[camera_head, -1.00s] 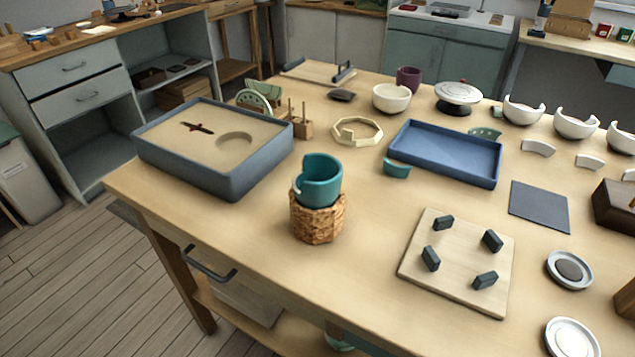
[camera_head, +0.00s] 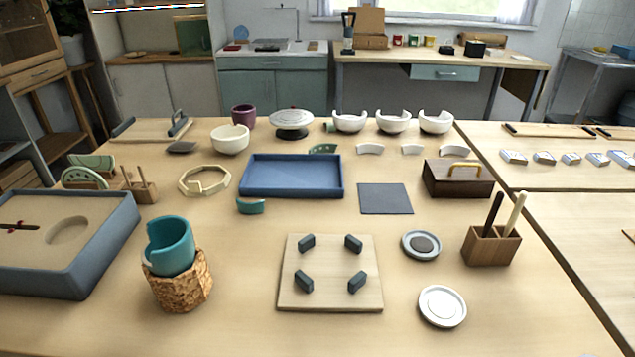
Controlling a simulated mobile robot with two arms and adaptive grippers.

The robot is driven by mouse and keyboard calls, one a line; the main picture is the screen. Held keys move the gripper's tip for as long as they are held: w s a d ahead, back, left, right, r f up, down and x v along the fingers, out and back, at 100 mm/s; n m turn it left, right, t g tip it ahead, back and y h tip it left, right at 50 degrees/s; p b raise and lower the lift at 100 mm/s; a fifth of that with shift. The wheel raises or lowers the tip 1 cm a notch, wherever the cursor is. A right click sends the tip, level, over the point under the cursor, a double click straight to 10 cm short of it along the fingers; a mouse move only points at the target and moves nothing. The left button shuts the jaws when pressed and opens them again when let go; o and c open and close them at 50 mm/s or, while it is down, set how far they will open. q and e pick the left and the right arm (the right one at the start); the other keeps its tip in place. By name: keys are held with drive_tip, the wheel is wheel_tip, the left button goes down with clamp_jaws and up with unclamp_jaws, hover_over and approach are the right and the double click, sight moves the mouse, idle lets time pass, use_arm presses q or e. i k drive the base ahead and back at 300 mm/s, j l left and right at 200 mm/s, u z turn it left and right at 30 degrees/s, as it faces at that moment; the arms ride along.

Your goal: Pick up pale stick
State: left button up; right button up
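A pale stick (camera_head: 514,213) stands tilted in a small wooden holder (camera_head: 491,246) on the right part of the table. A dark stick (camera_head: 493,212) stands beside it on the left in the same holder. The lower ends of both sticks are hidden inside the holder. Neither of my grippers shows in the head view.
Left of the holder lie a dish with a dark centre (camera_head: 421,245) and a white dish (camera_head: 442,306). Behind it is a dark wooden box with a handle (camera_head: 457,180). A board with dark blocks (camera_head: 330,273) lies mid-table. The table is bare right of the holder.

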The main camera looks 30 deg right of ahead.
sight(521, 200)
drive_tip(key=z, duration=1.95)
drive_tip(key=k+l+z, duration=0.2)
drive_tip(key=k+l, duration=0.15)
drive_tip(key=k+l+z, duration=0.45)
drive_tip(key=k+l, duration=0.15)
drive_tip(key=l, duration=0.3)
